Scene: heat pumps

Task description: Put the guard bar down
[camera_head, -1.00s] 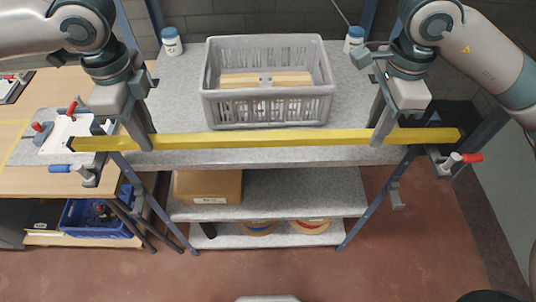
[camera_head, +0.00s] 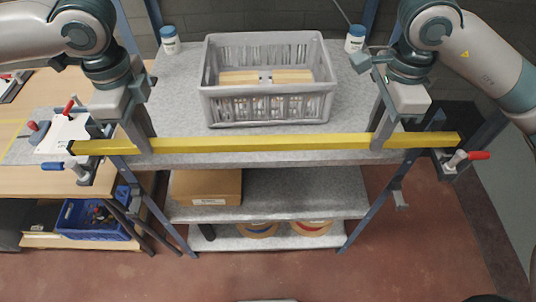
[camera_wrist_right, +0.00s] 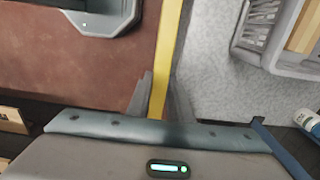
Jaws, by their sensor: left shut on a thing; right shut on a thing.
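The guard bar (camera_head: 260,143) is a long yellow bar. It lies level across the front of the grey shelf unit in the head view, with its ends past both sides of the shelf. My left gripper (camera_head: 140,147) is shut on it near its left end. My right gripper (camera_head: 380,141) is shut on it near its right end. In the right wrist view the bar (camera_wrist_right: 162,85) runs up between the fingers of my right gripper (camera_wrist_right: 160,100). Whether the bar touches the holders at its ends I cannot tell.
A grey crate (camera_head: 265,108) with wooden pieces stands on the top shelf (camera_head: 180,100) behind the bar. Clamps with a blue handle (camera_head: 53,166) and a red handle (camera_head: 478,155) sit near the bar's ends. Two white jars (camera_head: 170,40) stand at the back. A cardboard box (camera_head: 206,187) lies below.

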